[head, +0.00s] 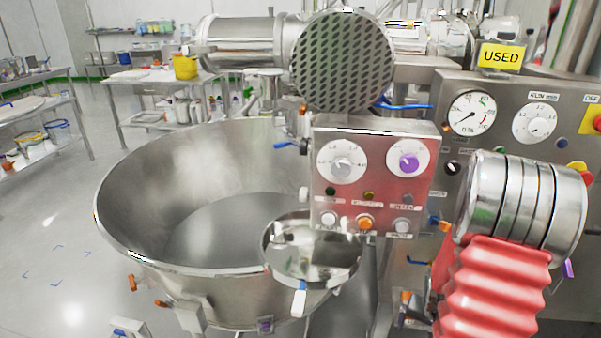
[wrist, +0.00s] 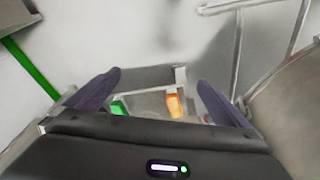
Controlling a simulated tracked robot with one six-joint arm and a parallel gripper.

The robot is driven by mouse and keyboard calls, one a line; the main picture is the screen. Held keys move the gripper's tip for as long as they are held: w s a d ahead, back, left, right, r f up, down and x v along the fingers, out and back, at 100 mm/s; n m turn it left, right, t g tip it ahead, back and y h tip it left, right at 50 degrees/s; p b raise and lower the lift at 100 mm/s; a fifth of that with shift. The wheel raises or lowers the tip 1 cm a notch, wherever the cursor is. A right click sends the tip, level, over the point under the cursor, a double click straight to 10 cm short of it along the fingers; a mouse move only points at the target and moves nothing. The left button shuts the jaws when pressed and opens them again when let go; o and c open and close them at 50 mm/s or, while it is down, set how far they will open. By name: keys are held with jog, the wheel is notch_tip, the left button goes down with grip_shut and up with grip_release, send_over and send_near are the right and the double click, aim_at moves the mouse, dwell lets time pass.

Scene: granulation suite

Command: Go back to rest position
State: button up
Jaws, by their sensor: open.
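My gripper (wrist: 158,92) shows in the wrist view as two dark fingers spread well apart, with nothing between them. It is open. Beyond the fingers are a small grey frame, a green piece (wrist: 119,107) and an orange piece (wrist: 173,105); I cannot tell exactly what they belong to. I cannot make out my gripper in the head view.
A large steel bowl (head: 140,205) stands at the centre left. A control box (head: 375,190) with two dials is beside it. A gauge panel (head: 505,125) stands at the right. Shelves and tables line the back left; the floor (head: 55,225) at left is clear.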

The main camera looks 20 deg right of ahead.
jog(key=s+a+r+n+t+y, duration=0.1)
jog(key=a+r+n, duration=0.4)
jog(key=a+r, duration=1.1)
jog(key=s+a+r+n+t+y, duration=0.1)
jog(key=a+r+n+t, duration=0.2)
jog(key=a+r, duration=1.3)
jog(key=a+n, duration=0.2)
jog(key=a, duration=0.1)
jog(key=shift+s+a+r+n+t, duration=0.3)
jog(key=shift+s+a+r, duration=0.05)
jog(key=shift+a+r, duration=0.05)
